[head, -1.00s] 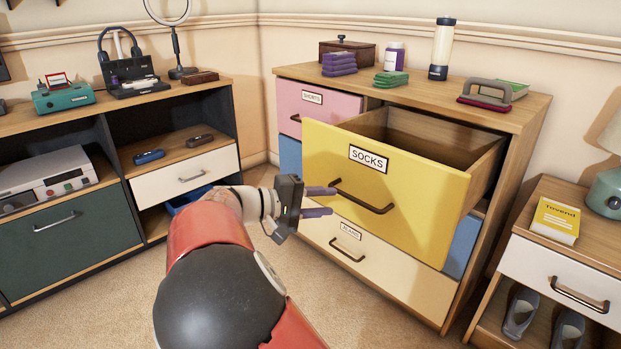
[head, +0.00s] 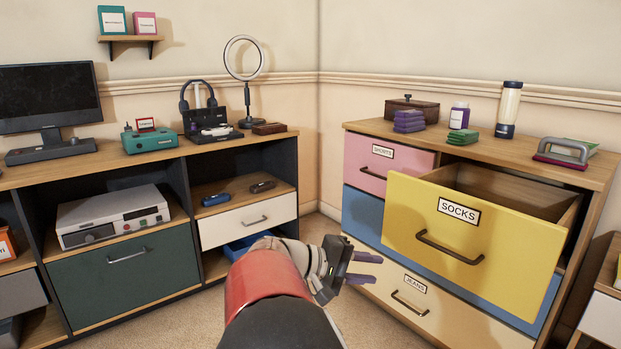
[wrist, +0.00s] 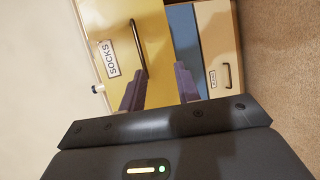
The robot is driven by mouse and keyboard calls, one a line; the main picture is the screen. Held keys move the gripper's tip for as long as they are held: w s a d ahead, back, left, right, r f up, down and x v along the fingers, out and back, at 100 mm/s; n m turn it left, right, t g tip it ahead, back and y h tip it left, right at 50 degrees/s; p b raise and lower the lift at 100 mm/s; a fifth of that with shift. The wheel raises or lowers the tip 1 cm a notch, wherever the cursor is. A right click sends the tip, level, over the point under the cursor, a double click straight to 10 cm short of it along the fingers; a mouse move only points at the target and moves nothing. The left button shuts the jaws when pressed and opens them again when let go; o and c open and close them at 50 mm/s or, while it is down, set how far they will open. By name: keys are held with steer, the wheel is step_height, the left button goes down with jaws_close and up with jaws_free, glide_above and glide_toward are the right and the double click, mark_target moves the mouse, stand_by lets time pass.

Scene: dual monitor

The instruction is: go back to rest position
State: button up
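My gripper (head: 366,268) is at the lower middle of the head view, in front of the dresser and apart from it. Its two purple fingers are spread with nothing between them. The wrist view also shows my gripper (wrist: 160,88) open, facing the dresser. The yellow SOCKS drawer (head: 510,232) is pulled out, up and to the right of my gripper in the head view. Its dark handle (head: 450,247) is free of my fingers. The wrist view shows the yellow drawer front (wrist: 118,40) too.
The cream JEANS drawer (head: 450,315) looks shut below. A desk (head: 165,165) on the left holds a monitor (head: 48,97) and a ring light (head: 243,85). A blue drawer or bin (head: 245,245) sits low behind my arm. Carpet (head: 318,228) shows between the furniture.

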steer(key=s+d+f+m+g+y+p, duration=0.2)
steer(key=s+d+f+y, duration=0.1)
steer(key=s+d+y, duration=0.65)
steer(key=s+a+r+t+y, duration=0.1)
steer(key=s+a+t+y, duration=0.1)
steer(key=s, duration=0.7)
steer(key=s+a+r+m+t+y+p, duration=0.1)
steer(key=s+a+r+t+y, duration=0.1)
steer(key=s, duration=0.6)
steer(key=shift+s+a+r+m+y, duration=0.3)
steer(key=shift+s+a+y, duration=0.1)
steer(key=shift+a, duration=0.4)
